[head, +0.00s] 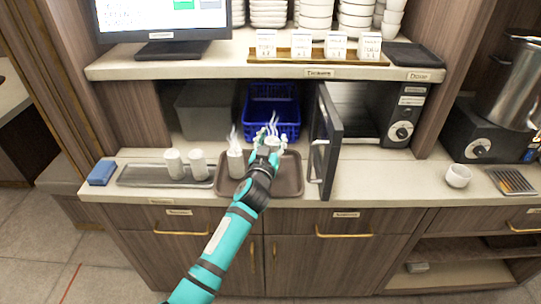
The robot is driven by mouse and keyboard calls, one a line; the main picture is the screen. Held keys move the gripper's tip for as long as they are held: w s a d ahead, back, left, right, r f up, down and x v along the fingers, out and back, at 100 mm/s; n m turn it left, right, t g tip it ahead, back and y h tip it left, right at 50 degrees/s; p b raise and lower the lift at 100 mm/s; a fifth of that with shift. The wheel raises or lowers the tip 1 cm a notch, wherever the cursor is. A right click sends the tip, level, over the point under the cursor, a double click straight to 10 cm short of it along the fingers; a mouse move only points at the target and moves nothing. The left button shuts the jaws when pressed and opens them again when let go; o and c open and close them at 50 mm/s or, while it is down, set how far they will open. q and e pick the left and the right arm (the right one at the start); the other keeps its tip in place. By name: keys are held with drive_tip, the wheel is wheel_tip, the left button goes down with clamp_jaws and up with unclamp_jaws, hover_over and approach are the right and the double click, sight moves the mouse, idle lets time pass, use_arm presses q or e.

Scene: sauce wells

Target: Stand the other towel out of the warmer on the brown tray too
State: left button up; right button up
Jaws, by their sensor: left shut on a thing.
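The brown tray (291,185) lies on the counter at the middle. A steaming white rolled towel (235,164) stands upright on its left part. My left gripper (268,152) is over the tray, shut on another steaming white towel (273,142). The gripper hides part of this towel, and I cannot tell whether its lower end touches the tray. The warmer (360,108) is right of the tray, with its dark door (325,140) swung open toward me. My right gripper is not in view.
A grey tray (140,176) with two white rolls (173,163) lies left of the brown tray, beside a blue block (102,172). A blue basket (272,105) and grey bin (205,110) stand behind. The open door borders the brown tray's right side. A white cup (458,175) stands far right.

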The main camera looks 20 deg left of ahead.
use_arm(q)
wheel_tip(320, 180, down, 4)
drive_tip(key=shift+f+b, duration=0.1)
drive_tip(key=shift+b, duration=0.35)
drive_tip(key=shift+f, duration=0.1)
drive_tip(key=o, duration=1.2)
drive_tip(key=shift+c, duration=0.2)
